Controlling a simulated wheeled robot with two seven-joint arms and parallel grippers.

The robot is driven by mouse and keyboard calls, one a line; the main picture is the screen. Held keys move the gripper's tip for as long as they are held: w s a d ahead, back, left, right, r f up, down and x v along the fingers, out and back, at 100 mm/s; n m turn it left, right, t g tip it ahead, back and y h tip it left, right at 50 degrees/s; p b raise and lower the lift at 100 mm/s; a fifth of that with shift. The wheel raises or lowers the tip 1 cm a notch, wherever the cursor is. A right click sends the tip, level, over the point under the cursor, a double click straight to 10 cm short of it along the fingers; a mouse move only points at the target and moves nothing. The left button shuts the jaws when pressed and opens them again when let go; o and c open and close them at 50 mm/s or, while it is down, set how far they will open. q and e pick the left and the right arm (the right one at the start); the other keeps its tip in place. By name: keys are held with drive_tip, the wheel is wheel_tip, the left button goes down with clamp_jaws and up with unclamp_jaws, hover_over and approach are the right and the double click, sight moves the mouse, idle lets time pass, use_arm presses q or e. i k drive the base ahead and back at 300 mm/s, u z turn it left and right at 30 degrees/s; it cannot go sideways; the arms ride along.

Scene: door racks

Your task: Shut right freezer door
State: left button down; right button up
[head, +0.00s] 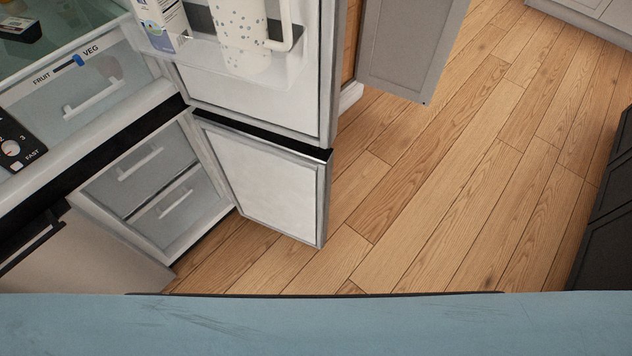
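The right freezer door (268,184) stands open at the lower part of the fridge, swung out to the right on its hinge side. Its white inner face and grey edge show. The freezer compartment behind it holds two drawers, an upper one (139,163) and a lower one (172,203), both pushed in. Above it, the right fridge door (258,95) is also open, with a carton (160,22) and a speckled white pitcher (240,40) in its shelf. Neither of my grippers shows in the head view.
A grey cabinet door (408,45) stands open behind the fridge doors. Dark cabinets (606,210) line the right edge. The wooden floor (450,190) between is clear. A closed left freezer door (95,255) is at the lower left.

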sight(282, 184)
drive_tip(key=z, duration=1.35)
drive_tip(key=i, duration=3.2)
drive_tip(key=u, duration=4.5)
drive_tip(key=i, duration=0.5)
drive_tip(key=z, duration=0.05)
